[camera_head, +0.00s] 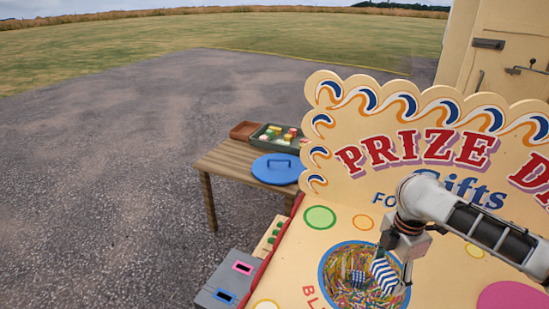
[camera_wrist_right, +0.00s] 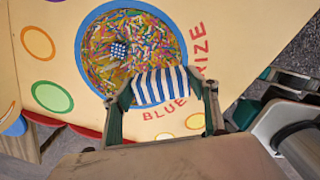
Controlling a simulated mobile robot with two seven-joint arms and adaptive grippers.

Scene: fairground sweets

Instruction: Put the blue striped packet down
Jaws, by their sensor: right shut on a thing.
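The blue striped packet (camera_head: 383,274), blue and white, is held between the fingers of my right gripper (camera_head: 393,270). In the right wrist view the striped packet (camera_wrist_right: 160,85) spans the gap between both fingers. It appears over the round, blue-rimmed opening filled with multicoloured shreds (camera_head: 338,272), overlapping its right part in the head view. How far it is above the shreds is hard to tell. My left gripper is not in view.
A small blue and white checked packet (camera_head: 357,277) lies in the shreds; it also shows in the right wrist view (camera_wrist_right: 118,49). The "PRIZE" board (camera_head: 400,130) rises behind. A wooden table (camera_head: 225,165) holds a blue lid (camera_head: 275,173) and a green tray (camera_head: 258,139) of sweets.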

